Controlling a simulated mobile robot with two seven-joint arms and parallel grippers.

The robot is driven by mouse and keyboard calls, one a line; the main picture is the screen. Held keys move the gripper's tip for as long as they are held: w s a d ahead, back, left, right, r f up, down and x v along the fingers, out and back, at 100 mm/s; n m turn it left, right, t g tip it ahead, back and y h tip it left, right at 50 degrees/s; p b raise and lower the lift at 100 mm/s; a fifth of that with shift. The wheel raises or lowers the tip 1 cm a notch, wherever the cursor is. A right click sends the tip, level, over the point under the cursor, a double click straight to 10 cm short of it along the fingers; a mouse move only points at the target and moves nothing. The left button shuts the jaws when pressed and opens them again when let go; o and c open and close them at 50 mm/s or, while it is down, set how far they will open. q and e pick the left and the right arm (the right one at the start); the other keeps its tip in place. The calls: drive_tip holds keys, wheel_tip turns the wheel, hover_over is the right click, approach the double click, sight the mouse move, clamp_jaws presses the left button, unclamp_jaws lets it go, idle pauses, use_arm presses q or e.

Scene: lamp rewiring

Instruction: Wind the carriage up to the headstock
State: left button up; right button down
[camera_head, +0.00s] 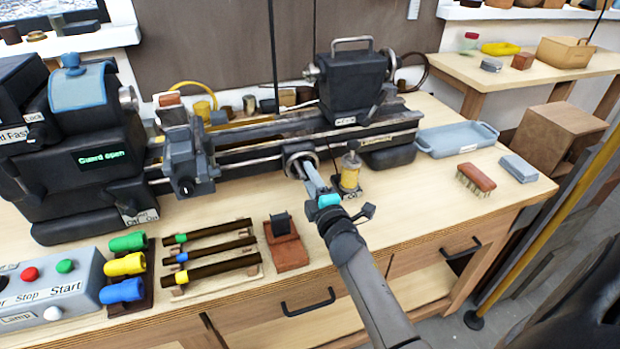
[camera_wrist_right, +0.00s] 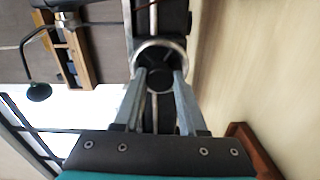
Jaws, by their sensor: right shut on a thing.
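The lathe's headstock (camera_head: 85,150) is the black block at the left, with a blue guard (camera_head: 82,88) and a small screen reading "Guard open". The grey carriage (camera_head: 190,158) with its tool post sits on the bed, a short way right of the headstock. A round handwheel (camera_head: 289,156) with a metal rim is on the front of the bed, right of the carriage. My right gripper (camera_head: 310,172) is shut on the handwheel. In the right wrist view its two fingers (camera_wrist_right: 157,95) reach the handwheel's dark hub (camera_wrist_right: 159,76) inside the rim. My left gripper is not in view.
The black tailstock (camera_head: 352,88) stands on the bed's right part. A yellow-bodied oil can (camera_head: 350,175) stands close right of my right gripper. Dark bars on a rack (camera_head: 212,255), a red-brown block (camera_head: 287,250) and a control box (camera_head: 50,290) lie along the bench front.

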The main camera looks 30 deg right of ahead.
drive_tip(key=shift+c, duration=2.3)
unclamp_jaws()
drive_tip(key=v, duration=1.5)
drive_tip(key=shift+s+d, duration=0.15)
